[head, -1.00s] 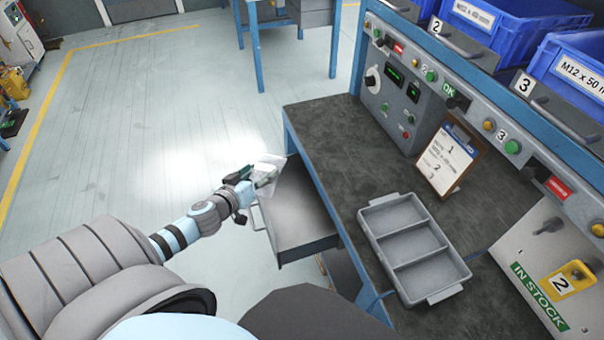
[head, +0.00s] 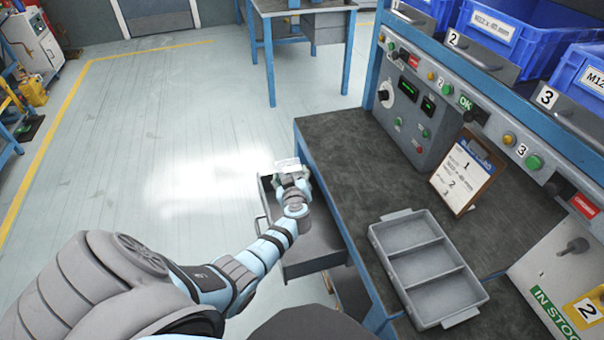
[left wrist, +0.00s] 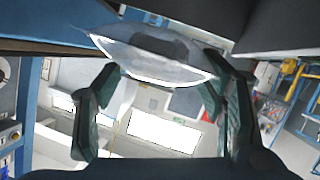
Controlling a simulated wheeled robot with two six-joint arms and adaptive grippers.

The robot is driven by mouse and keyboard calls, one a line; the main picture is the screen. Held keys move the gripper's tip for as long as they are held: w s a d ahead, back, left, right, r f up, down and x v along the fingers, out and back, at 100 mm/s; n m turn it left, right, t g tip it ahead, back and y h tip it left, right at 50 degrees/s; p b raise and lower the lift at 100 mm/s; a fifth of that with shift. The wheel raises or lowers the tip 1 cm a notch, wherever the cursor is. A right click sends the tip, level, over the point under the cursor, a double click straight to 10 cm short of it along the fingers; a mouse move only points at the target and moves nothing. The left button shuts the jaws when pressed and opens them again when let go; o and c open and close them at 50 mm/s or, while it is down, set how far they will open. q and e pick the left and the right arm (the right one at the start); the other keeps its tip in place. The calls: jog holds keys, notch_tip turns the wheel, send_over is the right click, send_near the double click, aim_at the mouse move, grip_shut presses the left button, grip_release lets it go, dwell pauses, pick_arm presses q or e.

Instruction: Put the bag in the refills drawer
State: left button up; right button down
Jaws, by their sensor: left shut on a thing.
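The bag (head: 286,164) is a small, clear and whitish packet. My left gripper (head: 290,176) is shut on it and holds it over the far end of an open grey drawer (head: 318,246). In the left wrist view the bag (left wrist: 150,58) spans between the two dark fingers of my left gripper (left wrist: 165,75). The drawer is pulled out from the bench's left side; my arm hides part of it, and no label on it can be read. My right gripper is not in view.
The dark bench top (head: 350,150) is right of the drawer. On it are a grey three-compartment tray (head: 428,262) and a clipboard (head: 462,175). A control panel (head: 405,112) and blue bins (head: 505,28) line the back.

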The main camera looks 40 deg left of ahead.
pick_arm(q)
jog(key=shift+w+d+f+b, duration=0.15)
jog(key=shift+w+d+b, duration=0.1)
jog(key=shift+w+d, duration=0.25)
jog(key=shift+w+d+f+b, duration=0.2)
jog(key=shift+w+d, duration=0.1)
jog(key=shift+w, duration=0.35)
notch_tip(320, 180, down, 6)
jog(key=b, duration=0.4)
jog(key=shift+s+a, duration=0.1)
notch_tip(320, 180, down, 5)
jog(key=b, duration=0.3)
jog(key=shift+b, duration=0.4)
jog(key=shift+r, duration=0.1)
jog(key=o, duration=1.6)
jog(key=shift+c, duration=0.2)
